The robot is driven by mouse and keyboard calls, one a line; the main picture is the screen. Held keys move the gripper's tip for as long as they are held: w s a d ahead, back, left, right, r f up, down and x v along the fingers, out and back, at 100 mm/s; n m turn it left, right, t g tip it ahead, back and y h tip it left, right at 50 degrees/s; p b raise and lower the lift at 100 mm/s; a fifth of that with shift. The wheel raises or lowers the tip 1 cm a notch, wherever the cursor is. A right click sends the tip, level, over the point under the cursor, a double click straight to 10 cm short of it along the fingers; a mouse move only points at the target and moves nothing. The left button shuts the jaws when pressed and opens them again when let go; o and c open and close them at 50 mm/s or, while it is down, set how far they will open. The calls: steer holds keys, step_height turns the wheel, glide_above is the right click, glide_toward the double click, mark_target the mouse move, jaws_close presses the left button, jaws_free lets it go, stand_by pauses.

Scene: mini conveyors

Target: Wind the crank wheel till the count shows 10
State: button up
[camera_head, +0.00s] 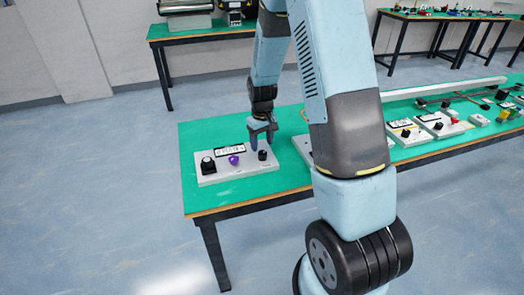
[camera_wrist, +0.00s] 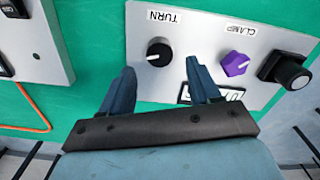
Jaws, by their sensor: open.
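A pale panel (camera_head: 220,177) lies on the green table's near left part. Its black knob (camera_head: 262,155) is labelled TURN in the wrist view (camera_wrist: 159,52), with a white pointer mark; no separate crank wheel is clear. A counter window (camera_head: 230,149) sits at the panel's back; in the wrist view (camera_wrist: 232,94) it is partly hidden by a finger and its number is unreadable. My gripper (camera_head: 263,143) is open above the TURN knob. In the wrist view its fingertips (camera_wrist: 160,65) appear either side of the knob, with nothing held.
On the same panel are a purple knob (camera_head: 234,160) labelled CLAMP and a larger black knob (camera_head: 207,165). A second panel (camera_wrist: 40,50) and an orange cable (camera_wrist: 32,112) lie close by. More devices (camera_head: 404,132) fill the table's right. Bare green surface (camera_head: 200,133) lies behind the panel.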

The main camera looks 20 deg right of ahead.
mark_target(262, 152)
steer(key=shift+f, duration=2.25)
steer(key=shift+c, duration=0.3)
steer(key=c, duration=1)
steer(key=shift+m, duration=3.5)
steer(key=o, duration=1.1)
steer(key=shift+d, duration=0.1)
steer(key=shift+c, duration=0.2)
